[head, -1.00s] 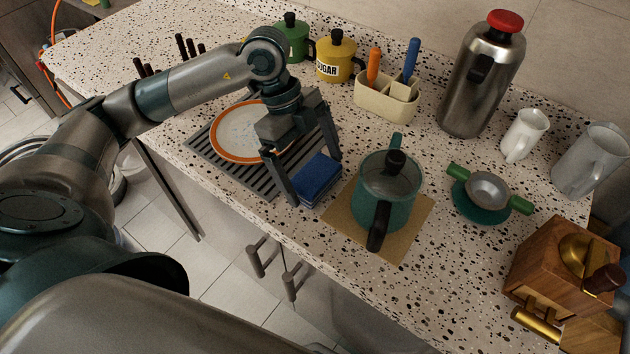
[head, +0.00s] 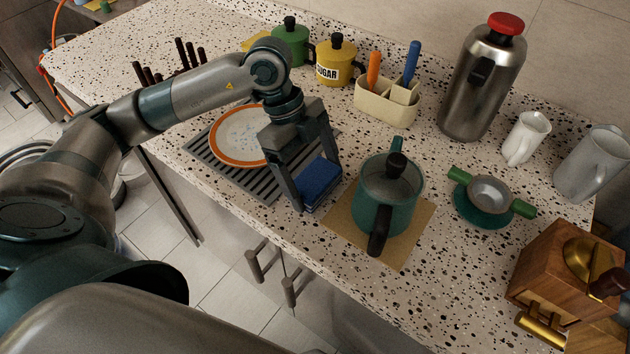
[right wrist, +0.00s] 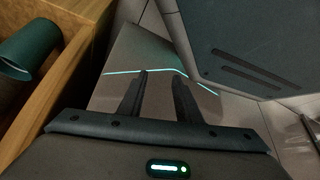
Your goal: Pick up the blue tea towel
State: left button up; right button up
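The blue tea towel (head: 318,182) lies folded on the speckled counter, between the grey slatted rack and the green pot, in the head view. My left gripper (head: 318,192) points down over it with its fingers spread, one on the left side of the towel and one on the right. The fingers are open, and I cannot tell whether either touches the cloth. My right gripper (right wrist: 160,82) shows only in the right wrist view, its two fingers apart with nothing between them.
A plate with an orange rim (head: 238,136) rests on the rack (head: 262,184) to the left. A green lidded pot (head: 388,196) stands on a tan mat (head: 408,244) close on the right. A cream utensil holder (head: 384,108) and steel flask (head: 482,80) stand behind. Cabinet handles (head: 256,262) project below the counter edge.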

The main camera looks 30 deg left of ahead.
aim_at(324, 183)
pick_arm(q)
jog(key=shift+r, duration=0.15)
pick_arm(e)
jog(key=shift+s, duration=0.15)
pick_arm(q)
jog(key=shift+r+p, duration=0.15)
jog(key=shift+p, duration=0.15)
notch_tip(324, 183, up, 5)
jog(key=p, duration=0.4)
notch_tip(324, 183, up, 3)
jog(key=shift+f+p, duration=0.2)
jog(key=shift+p, duration=0.9)
jog(key=shift+r+p, duration=0.65)
jog(key=shift+r, duration=0.25)
pick_arm(e)
jog(key=s+d+g, duration=0.2)
jog(key=s+d, duration=0.1)
jog(key=s, duration=0.5)
jog(key=s+d+r+g+h, duration=0.1)
jog(key=s+d+g, duration=0.1)
jog(key=s, duration=0.6)
jog(key=shift+d+r+g, duration=0.25)
jog(key=shift+d+g, duration=0.05)
jog(key=shift+d, duration=0.45)
pick_arm(q)
jog(key=shift+o, duration=0.6)
jog(key=shift+w+a, duration=0.1)
pick_arm(e)
jog(key=shift+s, duration=0.1)
